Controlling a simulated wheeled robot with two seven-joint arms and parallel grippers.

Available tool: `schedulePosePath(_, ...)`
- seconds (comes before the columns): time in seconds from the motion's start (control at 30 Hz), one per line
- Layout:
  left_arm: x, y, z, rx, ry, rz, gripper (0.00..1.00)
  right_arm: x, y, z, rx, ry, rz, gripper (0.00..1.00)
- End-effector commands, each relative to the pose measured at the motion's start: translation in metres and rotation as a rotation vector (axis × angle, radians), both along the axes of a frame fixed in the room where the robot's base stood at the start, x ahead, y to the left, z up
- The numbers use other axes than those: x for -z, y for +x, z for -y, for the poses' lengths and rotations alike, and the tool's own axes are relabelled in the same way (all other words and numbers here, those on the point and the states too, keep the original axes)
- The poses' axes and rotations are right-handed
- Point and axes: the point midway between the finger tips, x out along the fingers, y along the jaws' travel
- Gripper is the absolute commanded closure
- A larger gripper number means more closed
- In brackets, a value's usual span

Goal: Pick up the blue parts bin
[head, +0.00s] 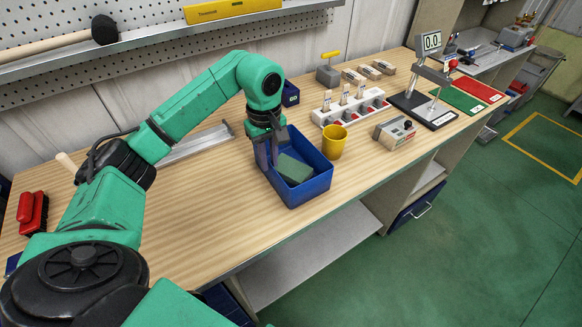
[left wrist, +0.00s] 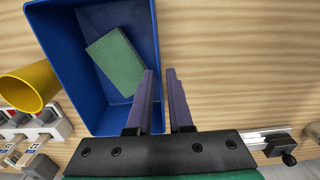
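The blue parts bin (head: 318,187) stands on the wooden bench and is open at the top. It also fills the upper left of the left wrist view (left wrist: 75,62). A green block (head: 294,169) lies inside it. My left gripper (head: 269,160) points down at the bin's left wall. In the left wrist view its two fingers (left wrist: 160,88) stand close together, one inside the bin and one outside, with the wall's rim in the narrow gap. The gripper looks shut on that wall. The bin appears to rest on the bench. My right gripper is not in view.
A yellow cup (head: 334,142) stands close to the bin's right side. A white socket strip (head: 350,107) and a small grey device (head: 394,132) lie farther right. A dark blue box (head: 290,95) stands behind.

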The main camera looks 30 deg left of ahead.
Motion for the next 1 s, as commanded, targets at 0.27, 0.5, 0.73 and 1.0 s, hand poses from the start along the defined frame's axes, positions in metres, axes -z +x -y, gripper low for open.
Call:
schedulePosePath(0.27,0.043,0.001,-0.002,0.000,0.000,-0.002,0.81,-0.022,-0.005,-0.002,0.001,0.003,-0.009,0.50)
schedulePosePath(0.5,0.047,0.002,-0.002,0.000,0.001,0.001,0.97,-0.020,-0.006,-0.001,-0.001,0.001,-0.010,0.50)
schedulePosePath(0.73,0.046,0.002,-0.002,0.000,0.001,0.000,1.00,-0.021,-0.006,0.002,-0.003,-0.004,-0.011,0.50)
schedulePosePath(1.0,0.046,0.002,-0.002,0.000,0.001,0.000,1.00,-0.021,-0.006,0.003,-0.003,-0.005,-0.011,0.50)
